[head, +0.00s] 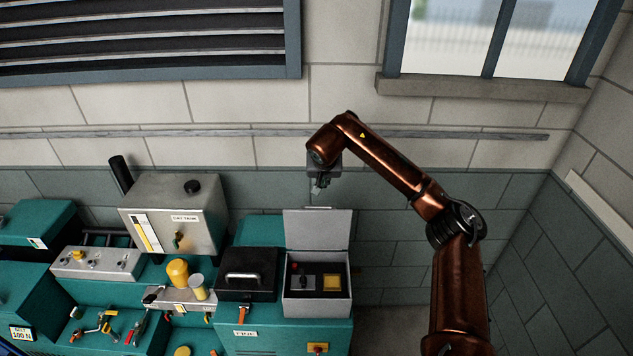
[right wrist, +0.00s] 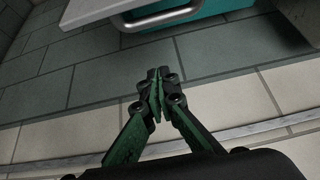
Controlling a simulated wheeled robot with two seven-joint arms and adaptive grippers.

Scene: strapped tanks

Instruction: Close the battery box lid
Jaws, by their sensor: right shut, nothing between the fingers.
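The battery box (head: 318,308) is a light grey open box at the right end of the teal bench. Its flat grey lid (head: 318,230) stands upright at the back edge, open. Inside are dark parts and a yellow block (head: 331,284). My right gripper (head: 319,190) hangs above and behind the lid's top edge, near the wall, apart from the lid. In the right wrist view its green fingers (right wrist: 158,78) are together and empty. A grey edge, probably the lid (right wrist: 105,8), shows at the top of that view. My left gripper is not in view.
A black case with a handle (head: 248,280) stands directly left of the box. A grey metal tank (head: 180,218), yellow cups (head: 178,272) and tools (head: 100,325) are farther left. The tiled wall (head: 400,190) is close behind. Right of the bench is free room.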

